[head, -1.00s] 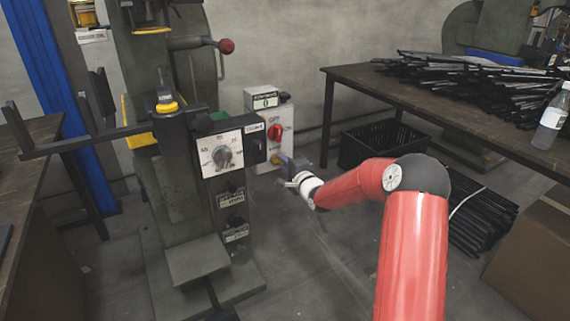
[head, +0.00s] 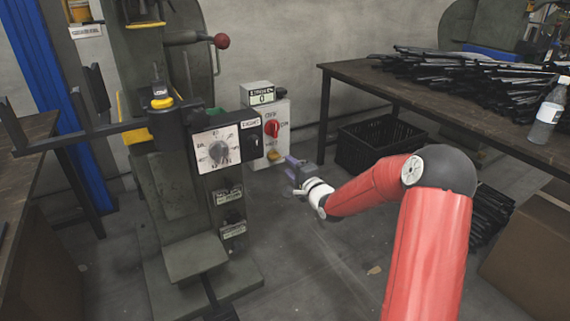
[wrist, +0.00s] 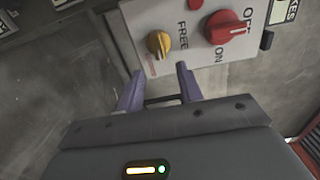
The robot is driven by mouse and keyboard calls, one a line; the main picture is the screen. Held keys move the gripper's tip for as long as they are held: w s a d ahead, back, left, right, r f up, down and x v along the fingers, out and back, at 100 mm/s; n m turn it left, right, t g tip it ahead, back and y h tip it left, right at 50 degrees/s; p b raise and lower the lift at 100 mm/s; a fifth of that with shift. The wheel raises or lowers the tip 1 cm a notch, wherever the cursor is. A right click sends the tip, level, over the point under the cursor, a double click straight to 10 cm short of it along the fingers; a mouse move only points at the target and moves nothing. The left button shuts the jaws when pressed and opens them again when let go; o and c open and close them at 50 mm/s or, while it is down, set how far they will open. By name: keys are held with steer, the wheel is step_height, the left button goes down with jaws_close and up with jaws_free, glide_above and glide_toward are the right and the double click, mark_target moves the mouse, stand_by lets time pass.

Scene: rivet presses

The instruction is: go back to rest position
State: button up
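My gripper (head: 297,170) is at the end of my red arm, in front of and right of the control box (head: 268,130) on the rivet press. In the wrist view its two purple fingers (wrist: 160,86) stand apart with nothing between them. Ahead of them on the box are a yellow knob (wrist: 159,43) and a red rotary switch (wrist: 229,28) marked OFF and ON. The fingers look apart from the yellow knob. In the head view the red switch (head: 271,128) and a small counter display (head: 262,96) show on the box.
The green press (head: 180,200) with a dial panel (head: 217,149) stands left of my arm. A table (head: 410,98) with black metal parts and a bottle (head: 547,115) is at right. A black crate (head: 375,143) sits below it. The floor between press and arm is clear.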

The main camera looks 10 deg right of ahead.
steer(key=shift+v, duration=0.9)
steer(key=s+a+r+n+g+h, duration=0.1)
steer(key=s+r+n+g+h, duration=0.3)
steer(key=s, duration=0.5)
steer(key=s+a+r+n+g+h, duration=0.1)
steer(key=s+r+n+g+h, duration=0.3)
steer(key=s, duration=0.4)
steer(key=s+a+n+g+y, duration=0.2)
steer(key=s+n, duration=0.4)
steer(key=s, duration=1.9)
steer(key=shift+s+n+g, duration=0.25)
steer(key=shift+n+g, duration=0.05)
steer(key=shift+g, duration=0.5)
